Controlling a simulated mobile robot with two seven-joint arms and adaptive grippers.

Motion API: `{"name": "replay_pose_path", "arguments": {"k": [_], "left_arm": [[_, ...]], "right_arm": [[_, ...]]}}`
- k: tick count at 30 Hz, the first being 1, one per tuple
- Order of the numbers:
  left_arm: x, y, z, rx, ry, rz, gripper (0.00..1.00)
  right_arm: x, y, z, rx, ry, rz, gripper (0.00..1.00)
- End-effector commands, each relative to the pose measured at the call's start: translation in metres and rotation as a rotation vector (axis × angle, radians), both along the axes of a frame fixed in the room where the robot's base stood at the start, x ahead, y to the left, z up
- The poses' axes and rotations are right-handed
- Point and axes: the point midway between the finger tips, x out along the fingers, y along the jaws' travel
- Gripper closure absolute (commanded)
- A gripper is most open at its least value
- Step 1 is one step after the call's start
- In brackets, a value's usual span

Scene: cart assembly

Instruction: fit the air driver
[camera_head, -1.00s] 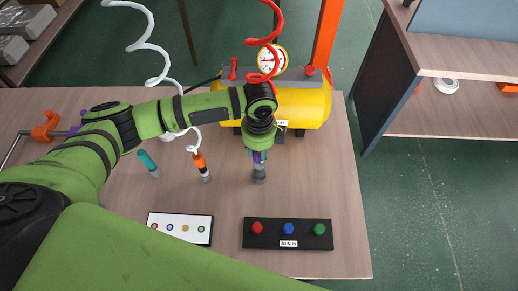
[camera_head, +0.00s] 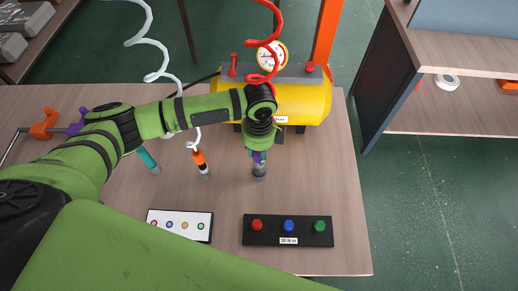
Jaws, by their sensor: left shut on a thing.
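My left gripper (camera_head: 258,157) is over the middle of the table, pointing down, below the red coiled hose (camera_head: 265,62). It is shut on a slim tool with a grey cylindrical lower end (camera_head: 259,172). Most of this tool is hidden by the gripper and wrist, so I cannot tell whether it is the air driver. An orange-and-grey driver (camera_head: 201,164) stands to its left, under the white coiled hose (camera_head: 150,45). A teal-handled tool (camera_head: 148,161) is farther left, partly behind my arm. My right gripper is not in view.
A yellow compressor (camera_head: 310,102) with a gauge (camera_head: 271,56) stands behind the gripper. A black panel with red, blue and green buttons (camera_head: 288,241) and a white card (camera_head: 180,238) lie in front. An orange clamp (camera_head: 45,124) is at left. The table's right side is clear.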

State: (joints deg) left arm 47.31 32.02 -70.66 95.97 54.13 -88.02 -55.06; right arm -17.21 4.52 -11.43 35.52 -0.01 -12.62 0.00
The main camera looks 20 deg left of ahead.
Motion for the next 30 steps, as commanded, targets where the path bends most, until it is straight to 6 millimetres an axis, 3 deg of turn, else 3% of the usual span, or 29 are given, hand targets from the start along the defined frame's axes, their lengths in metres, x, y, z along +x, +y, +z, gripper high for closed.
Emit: {"name": "replay_pose_path", "arguments": {"k": [14,15,17,30], "left_arm": [[0.0,-0.001,-0.011,-0.003,-0.001,-0.001,1.0],[0.0,-0.001,-0.011,-0.002,-0.001,-0.001,0.63],[0.0,-0.001,-0.011,-0.002,-0.001,-0.001,0.4],[0.0,0.0,-0.005,0.0,-0.001,0.0,0.4]], "right_arm": [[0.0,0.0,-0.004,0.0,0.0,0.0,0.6],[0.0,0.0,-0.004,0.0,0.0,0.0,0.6],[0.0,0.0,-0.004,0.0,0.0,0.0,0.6],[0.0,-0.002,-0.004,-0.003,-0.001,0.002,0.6]]}}
